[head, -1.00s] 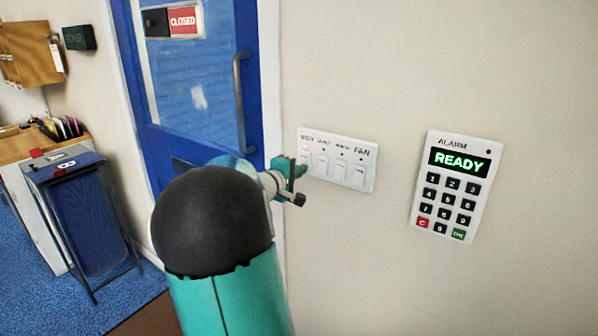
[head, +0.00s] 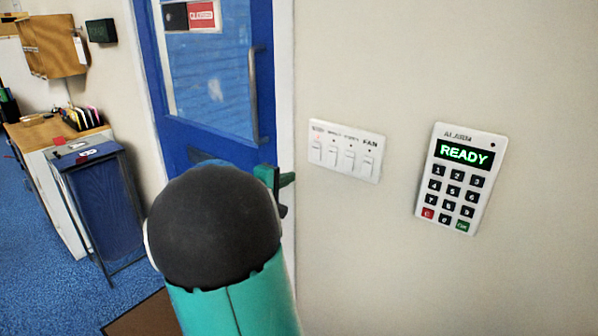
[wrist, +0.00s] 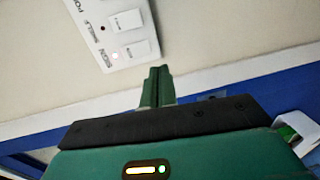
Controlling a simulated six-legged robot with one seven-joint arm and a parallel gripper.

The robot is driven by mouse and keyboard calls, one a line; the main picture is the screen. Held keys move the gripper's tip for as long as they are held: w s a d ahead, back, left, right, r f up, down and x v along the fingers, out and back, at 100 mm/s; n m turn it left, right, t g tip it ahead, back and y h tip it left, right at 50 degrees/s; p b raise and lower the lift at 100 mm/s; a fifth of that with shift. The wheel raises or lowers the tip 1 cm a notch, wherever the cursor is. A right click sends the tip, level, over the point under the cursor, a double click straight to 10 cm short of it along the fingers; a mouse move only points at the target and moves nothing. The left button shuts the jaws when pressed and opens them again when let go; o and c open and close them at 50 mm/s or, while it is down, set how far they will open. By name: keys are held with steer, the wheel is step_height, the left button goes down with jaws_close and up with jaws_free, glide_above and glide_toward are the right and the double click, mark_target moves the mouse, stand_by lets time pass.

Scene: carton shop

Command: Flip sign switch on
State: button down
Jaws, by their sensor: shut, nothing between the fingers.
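The white switch panel (head: 370,172) is on the wall right of the door frame, with several rocker switches in a row. The sign switch (head: 316,152) is the leftmost, and a small light above it glows. In the wrist view the sign switch (wrist: 138,49) is at the panel's near end, beside the "SIGN" label and a lit pinkish lamp (wrist: 115,56); the neighbouring lamp is dark red. My gripper (head: 281,180) is left of the panel, in front of the door frame, apart from the switches. In the wrist view its green fingers (wrist: 157,73) are together and empty.
An alarm keypad (head: 461,179) reading "READY" is on the wall to the right. The blue door (head: 210,135) with a handle (head: 256,95) and a red sign (head: 201,15) is at the left. A blue bin (head: 103,205) and desk stand further left.

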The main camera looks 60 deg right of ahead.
steer(key=shift+w+a+f, duration=0.1)
steer(key=shift+w+a, duration=0.05)
steer(key=shift+a, duration=0.8)
steer(key=shift+w+a+f, duration=0.1)
steer(key=shift+w+a, duration=0.05)
steer(key=shift+a, duration=0.75)
steer(key=s+a+f+t+y, duration=0.1)
steer(key=a+y, duration=0.4)
steer(key=a, duration=1)
steer(key=s+a+f+n+t+y, duration=0.1)
steer(key=a+t+y, duration=0.3)
steer(key=a, duration=1.2)
steer(key=s+a+f+t+y, duration=0.1)
steer(key=s+a+t+y, duration=0.2)
steer(key=a+y, duration=0.4)
steer(key=a, duration=0.8)
steer(key=shift+s+a+n, duration=0.35)
steer(key=shift+a+n, duration=0.05)
steer(key=shift+d+f, duration=0.1)
steer(key=shift+d, duration=0.1)
